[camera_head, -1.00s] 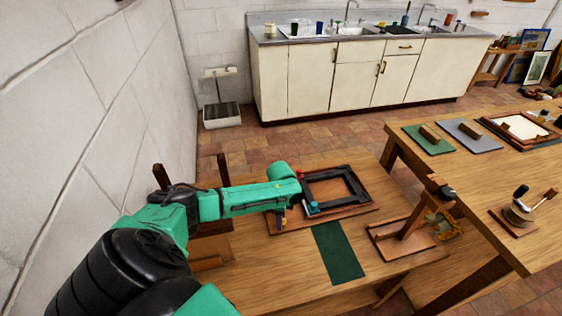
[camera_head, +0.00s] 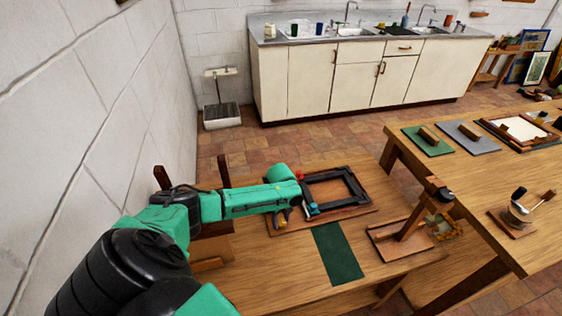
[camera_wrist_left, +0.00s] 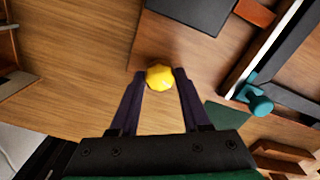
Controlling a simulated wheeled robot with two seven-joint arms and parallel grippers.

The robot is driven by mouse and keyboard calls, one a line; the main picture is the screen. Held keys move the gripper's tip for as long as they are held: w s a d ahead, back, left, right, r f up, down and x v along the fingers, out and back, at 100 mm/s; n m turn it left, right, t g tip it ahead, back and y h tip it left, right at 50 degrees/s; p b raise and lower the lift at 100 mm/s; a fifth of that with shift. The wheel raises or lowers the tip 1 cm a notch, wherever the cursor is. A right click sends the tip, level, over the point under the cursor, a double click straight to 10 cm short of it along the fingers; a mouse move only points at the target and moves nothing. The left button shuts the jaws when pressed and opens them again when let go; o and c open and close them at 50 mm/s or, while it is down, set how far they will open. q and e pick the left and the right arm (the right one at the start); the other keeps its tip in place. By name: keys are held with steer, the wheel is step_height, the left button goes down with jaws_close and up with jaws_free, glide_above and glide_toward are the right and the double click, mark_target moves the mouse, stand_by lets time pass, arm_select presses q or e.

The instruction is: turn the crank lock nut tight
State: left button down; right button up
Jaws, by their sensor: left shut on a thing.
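A yellow, many-sided nut (camera_wrist_left: 160,77) shows in the left wrist view between the fingertips of my left gripper (camera_wrist_left: 160,75). The dark fingers sit on either side of it and are shut on it. In the head view the yellow nut (camera_head: 282,223) is partly hidden under my left gripper (camera_head: 284,216), at the left side of a wooden board (camera_head: 345,219) with a dark square frame (camera_head: 366,192). The crank itself cannot be made out clearly. My right gripper is not in view.
A dark green mat (camera_head: 338,252) lies in front of the board. A wooden stand (camera_head: 407,222) is to its right. A teal knob (camera_wrist_left: 261,105) sits right of my fingers in the wrist view. A second table (camera_head: 470,195) with several items stands at the right.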

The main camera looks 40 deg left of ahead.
mark_target(281, 222)
arm_select(q)
steer(key=shift+w+r, duration=0.1)
stand_by(0.3)
steer(key=shift+c, duration=1.8)
jaws_free()
step_height(281, 222, up, 15)
steer(key=shift+f+b, duration=0.2)
steer(key=shift+b, duration=0.1)
steer(key=shift+f, duration=0.1)
